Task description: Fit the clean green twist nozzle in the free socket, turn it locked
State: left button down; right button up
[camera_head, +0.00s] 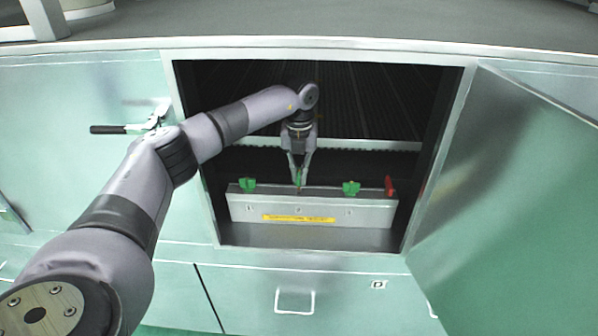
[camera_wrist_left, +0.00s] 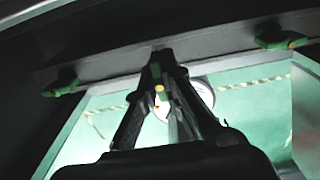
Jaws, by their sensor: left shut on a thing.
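My left gripper (camera_head: 299,178) reaches through the open hatch, pointing down, shut on a green nozzle (camera_head: 299,174). The nozzle is at the middle position of the grey bar (camera_head: 370,213), between two other green nozzles, one on the left (camera_head: 247,185) and one on the right (camera_head: 351,188). In the left wrist view my fingers (camera_wrist_left: 158,88) close around the held green nozzle (camera_wrist_left: 155,72), against the bar's edge. I cannot tell whether it is seated or how far it is turned. The middle socket is hidden beneath it. My right gripper is not in view.
A red part (camera_head: 389,186) stands at the bar's right end. A yellow label (camera_head: 300,218) is on the bar's front. The open hatch door (camera_head: 510,190) swings out to the right. The hatch frame surrounds my arm. A latch handle (camera_head: 125,129) is at the left.

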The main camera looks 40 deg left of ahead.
aim_at(299, 181)
pick_arm(q)
jog(key=shift+p, duration=0.55)
dwell(1.2)
jog(key=shift+f+b, duration=0.7)
jog(key=shift+f, duration=0.85)
jog(key=c, duration=1.7)
grip_release()
jog(key=shift+o, duration=0.2)
notch_tip(299, 181, up, 12)
jog(key=shift+r, duration=0.1)
